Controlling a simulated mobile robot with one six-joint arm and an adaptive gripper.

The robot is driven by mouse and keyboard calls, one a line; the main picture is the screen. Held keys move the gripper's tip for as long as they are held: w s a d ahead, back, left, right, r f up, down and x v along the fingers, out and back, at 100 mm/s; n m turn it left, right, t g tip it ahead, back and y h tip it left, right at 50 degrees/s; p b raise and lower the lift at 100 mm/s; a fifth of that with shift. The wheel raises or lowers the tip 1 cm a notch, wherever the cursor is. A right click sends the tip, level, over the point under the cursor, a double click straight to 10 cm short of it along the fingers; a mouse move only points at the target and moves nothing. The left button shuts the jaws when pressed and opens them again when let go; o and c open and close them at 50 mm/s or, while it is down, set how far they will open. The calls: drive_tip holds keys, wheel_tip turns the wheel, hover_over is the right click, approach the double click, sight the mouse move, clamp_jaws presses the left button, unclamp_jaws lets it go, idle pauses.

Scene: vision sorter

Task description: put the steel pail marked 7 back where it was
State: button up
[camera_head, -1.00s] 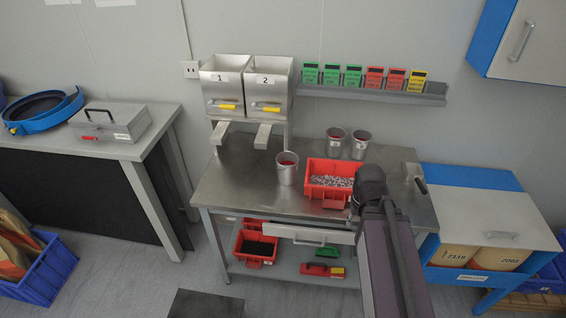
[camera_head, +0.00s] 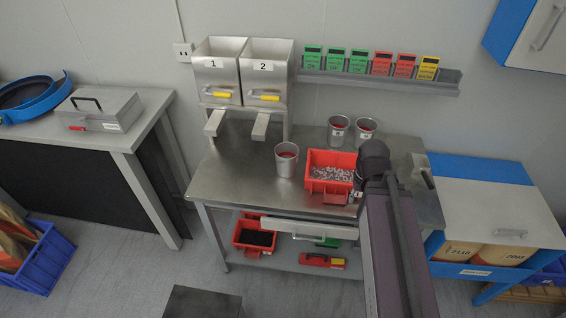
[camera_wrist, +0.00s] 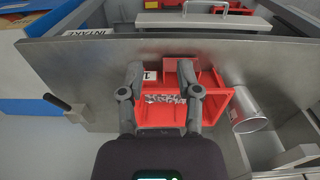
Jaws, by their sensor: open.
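Three steel pails stand on the steel bench (camera_head: 215,180). One pail (camera_head: 287,164) is left of a red bin; two (camera_head: 338,136) (camera_head: 363,132) stand side by side behind it. I cannot read their numbers, so I cannot tell which is 7. The left pail also shows at the right in the wrist view (camera_wrist: 252,122), beside the bin. My gripper (camera_wrist: 164,82) is open and empty, its two fingers apart over the red bin (camera_wrist: 222,112) of grey pieces. In the head view my arm largely hides the gripper.
Two hoppers marked 1 (camera_head: 216,72) and 2 (camera_head: 264,72) stand at the bench's back left. A wall rack (camera_head: 400,82) of coloured cards is behind. A blue-and-white cabinet (camera_head: 485,205) is to the right. The bench's front left is clear.

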drive_tip(key=n+t+y+b, duration=0.1)
drive_tip(key=n+t+y, duration=0.2)
drive_tip(key=n+t, duration=0.15)
approach(297, 152)
drive_tip(key=r, duration=0.2)
drive_tip(key=shift+w+d+f+n+g, duration=0.15)
drive_tip(key=shift+n+g, duration=0.2)
drive_tip(key=shift+n, duration=0.1)
drive_tip(key=shift+f, duration=0.1)
drive_tip(key=b+x, duration=0.8)
drive_tip(key=shift+f, duration=0.3)
drive_tip(key=shift+f, duration=0.1)
drive_tip(key=b+x, duration=0.3)
drive_tip(key=shift+d+f, duration=0.1)
drive_tip(key=shift+b+x, duration=0.95)
